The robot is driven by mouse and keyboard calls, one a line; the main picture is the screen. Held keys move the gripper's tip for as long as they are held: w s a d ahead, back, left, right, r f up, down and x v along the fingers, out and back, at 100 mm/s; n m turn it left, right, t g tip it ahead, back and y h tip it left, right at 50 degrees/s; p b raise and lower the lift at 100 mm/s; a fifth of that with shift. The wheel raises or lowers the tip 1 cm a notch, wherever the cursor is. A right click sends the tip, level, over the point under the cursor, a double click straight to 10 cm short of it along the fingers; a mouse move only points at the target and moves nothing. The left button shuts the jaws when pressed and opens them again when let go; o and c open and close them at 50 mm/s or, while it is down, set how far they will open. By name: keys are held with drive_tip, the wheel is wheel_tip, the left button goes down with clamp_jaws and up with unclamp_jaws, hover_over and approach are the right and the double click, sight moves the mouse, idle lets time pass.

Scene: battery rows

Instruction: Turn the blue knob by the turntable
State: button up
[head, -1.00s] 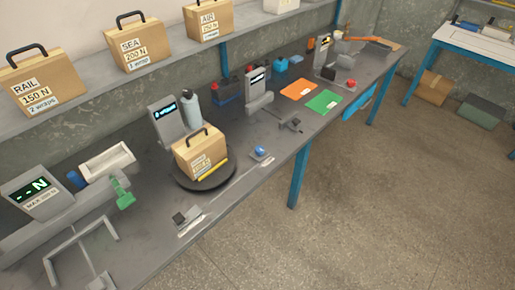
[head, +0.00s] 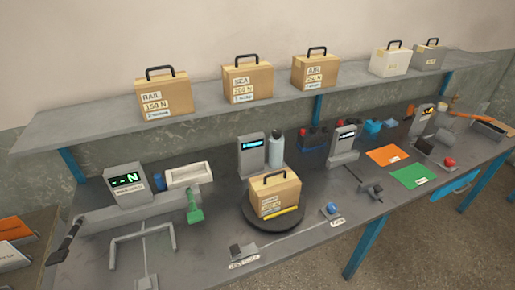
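The blue knob (head: 332,209) sits on the grey bench near its front edge, to the right of the turntable. The dark round turntable (head: 252,221) carries a tan box (head: 277,195) with a black handle, a label and a yellow strip along its lower edge. A grey post with a lit display (head: 251,150) stands behind the turntable. My gripper is not in the head view.
The bench (head: 205,262) also holds a force gauge (head: 128,184), a green-handled tool (head: 194,207), a grey bottle (head: 276,148), and orange (head: 386,155) and green (head: 420,175) sheets. A shelf (head: 213,115) above bears several handled boxes. Open floor lies at the lower right.

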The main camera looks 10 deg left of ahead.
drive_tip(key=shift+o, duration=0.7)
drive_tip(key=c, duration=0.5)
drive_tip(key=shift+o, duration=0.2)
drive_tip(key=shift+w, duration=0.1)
